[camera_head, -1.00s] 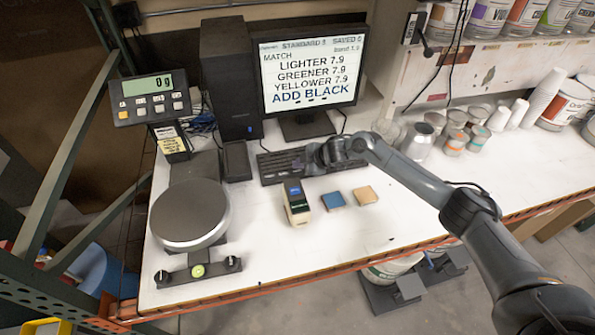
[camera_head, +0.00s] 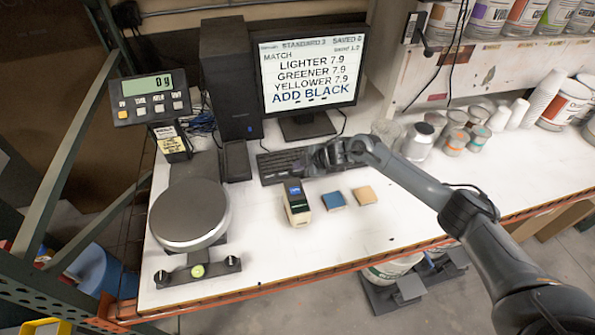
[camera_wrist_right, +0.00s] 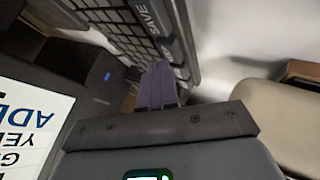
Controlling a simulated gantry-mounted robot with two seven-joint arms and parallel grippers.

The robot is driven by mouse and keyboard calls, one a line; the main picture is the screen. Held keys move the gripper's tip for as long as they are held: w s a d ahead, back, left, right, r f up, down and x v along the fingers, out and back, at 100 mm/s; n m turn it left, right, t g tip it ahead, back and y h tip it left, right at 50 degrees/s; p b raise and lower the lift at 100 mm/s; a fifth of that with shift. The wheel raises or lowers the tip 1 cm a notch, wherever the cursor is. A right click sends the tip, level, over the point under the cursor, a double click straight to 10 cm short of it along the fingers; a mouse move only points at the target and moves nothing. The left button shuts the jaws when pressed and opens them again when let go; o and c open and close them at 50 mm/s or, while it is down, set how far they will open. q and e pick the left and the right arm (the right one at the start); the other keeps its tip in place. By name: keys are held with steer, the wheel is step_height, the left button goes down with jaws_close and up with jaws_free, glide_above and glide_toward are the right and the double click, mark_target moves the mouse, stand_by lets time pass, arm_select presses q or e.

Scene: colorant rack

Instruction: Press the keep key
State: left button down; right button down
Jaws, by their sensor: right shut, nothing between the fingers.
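The dark keyboard (camera_head: 272,170) lies on the white bench in front of the monitor. In the right wrist view, the keyboard (camera_wrist_right: 115,18) runs along the top, and a key marked SAVE (camera_wrist_right: 152,18) is at its right end. I see no key lettered "keep". My right gripper (camera_head: 318,161) is over the right part of the keyboard, fingers shut and empty. In the right wrist view, its purple-grey fingers (camera_wrist_right: 158,78) point at the keys near the SAVE lettering. I cannot tell whether the tips touch a key. My left gripper is not in view.
The monitor (camera_head: 310,70) reads "ADD BLACK" and stands behind the keyboard. A small handheld device (camera_head: 296,203), a blue block (camera_head: 333,201) and a tan block (camera_head: 365,195) lie in front. A round scale (camera_head: 188,214) stands left; jars and cups stand right.

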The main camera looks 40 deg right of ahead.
mark_target(300, 172)
steer(key=shift+f, duration=0.3)
stand_by(0.4)
steer(key=shift+r+p, duration=0.65)
steer(key=shift+r, duration=0.1)
steer(key=shift+r, duration=0.15)
step_height(300, 172, up, 5)
steer(key=p, duration=0.5)
stand_by(0.6)
